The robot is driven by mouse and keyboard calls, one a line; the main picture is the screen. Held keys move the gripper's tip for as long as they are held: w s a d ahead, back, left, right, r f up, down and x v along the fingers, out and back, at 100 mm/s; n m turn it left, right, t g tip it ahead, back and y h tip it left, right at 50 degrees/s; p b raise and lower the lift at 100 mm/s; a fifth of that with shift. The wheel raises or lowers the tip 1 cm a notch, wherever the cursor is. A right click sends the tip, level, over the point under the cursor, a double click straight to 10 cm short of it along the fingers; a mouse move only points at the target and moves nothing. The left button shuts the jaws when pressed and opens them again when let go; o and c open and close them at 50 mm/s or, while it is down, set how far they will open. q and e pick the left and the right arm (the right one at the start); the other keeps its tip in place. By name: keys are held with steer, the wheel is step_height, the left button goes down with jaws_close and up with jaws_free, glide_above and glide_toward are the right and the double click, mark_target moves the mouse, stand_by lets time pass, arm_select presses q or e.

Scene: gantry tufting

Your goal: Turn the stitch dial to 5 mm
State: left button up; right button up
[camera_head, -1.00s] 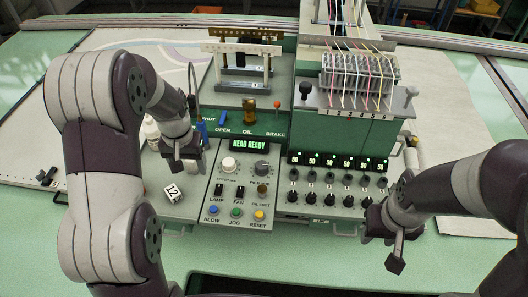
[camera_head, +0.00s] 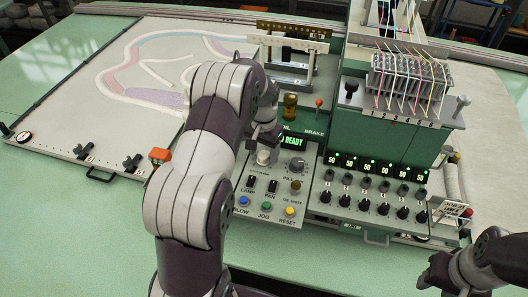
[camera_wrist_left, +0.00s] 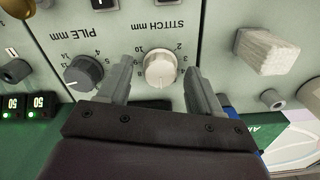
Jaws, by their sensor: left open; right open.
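The stitch dial (camera_wrist_left: 160,68) is a round pale knob under the upside-down lettering "STITCH mm" in the left wrist view. Several scale numbers show around it; its exact setting is hard to read. In the head view the dial (camera_head: 263,157) shows just below my left gripper (camera_head: 264,138). My left gripper (camera_wrist_left: 158,72) is open, with one finger on each side of the dial; I cannot tell whether they touch it. My right gripper (camera_head: 436,272) is open and empty at the lower right, away from the panel.
A dark pile dial (camera_wrist_left: 84,72) sits close beside one left finger. A pale block-like part (camera_wrist_left: 265,50) stands beyond the other finger. Lamp and fan switches and coloured buttons (camera_head: 266,206) lie below the dial. The green display (camera_head: 293,140) is partly hidden by my arm.

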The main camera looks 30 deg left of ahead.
arm_select(q)
steer(key=shift+a+f, duration=0.1)
steer(key=shift+f, duration=0.25)
steer(key=c, duration=1.1)
steer(key=shift+o, duration=0.2)
steer(key=shift+n, duration=0.3)
steer(key=shift+r+n, duration=0.1)
steer(key=shift+n, duration=2.8)
steer(key=o, duration=1.1)
steer(key=shift+c, duration=0.2)
